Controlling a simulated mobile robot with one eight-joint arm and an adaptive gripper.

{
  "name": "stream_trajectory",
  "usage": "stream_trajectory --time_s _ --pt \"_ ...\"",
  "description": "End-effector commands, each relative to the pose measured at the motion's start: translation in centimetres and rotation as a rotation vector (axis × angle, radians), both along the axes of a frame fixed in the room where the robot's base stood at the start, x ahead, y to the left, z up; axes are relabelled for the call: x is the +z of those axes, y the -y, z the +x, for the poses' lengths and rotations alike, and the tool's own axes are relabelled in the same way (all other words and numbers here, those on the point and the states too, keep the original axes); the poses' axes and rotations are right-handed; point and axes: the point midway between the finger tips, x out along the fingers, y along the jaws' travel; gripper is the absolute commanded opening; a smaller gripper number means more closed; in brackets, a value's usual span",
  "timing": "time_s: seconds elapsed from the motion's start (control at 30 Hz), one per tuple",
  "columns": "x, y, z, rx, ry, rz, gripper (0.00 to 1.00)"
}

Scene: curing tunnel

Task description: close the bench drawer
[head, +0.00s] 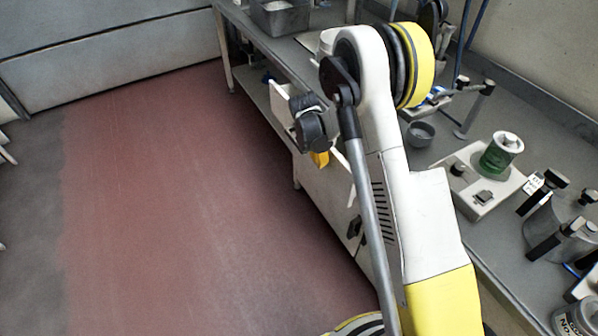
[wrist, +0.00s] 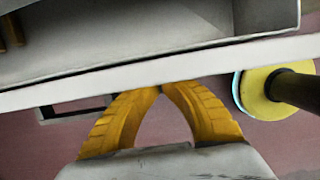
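The bench drawer stands open, pulled out from under the bench. Its pale front panel (head: 283,102) shows in the head view, partly hidden behind my arm. In the wrist view the white front panel (wrist: 200,66) crosses the picture at a slant, with the grey drawer inside (wrist: 120,40) above it. A dark handle (wrist: 72,112) shows on the outer side of the panel. My gripper (wrist: 160,90) is on the outer side too, its yellow fingers meeting at the tips with nothing seen between them. The tips are at the panel's edge; I cannot tell whether they touch.
The bench top (head: 440,150) carries a green can (head: 502,153) on a pale device, a small grey bowl (head: 420,133), clamps and a metal pot (head: 560,225). A metal bin (head: 280,16) stands at the far end. The reddish floor (head: 190,190) left of the bench is clear.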

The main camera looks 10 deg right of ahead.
Motion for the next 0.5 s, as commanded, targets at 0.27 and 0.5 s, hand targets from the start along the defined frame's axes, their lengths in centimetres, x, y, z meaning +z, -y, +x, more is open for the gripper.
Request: stream_trajectory --time_s 0.27,0.5 --pt "0.0 5.1 1.4 -0.003 0.001 0.0 0.0" --pt "0.0 7.0 2.0 -0.001 0.001 -0.001 0.0"
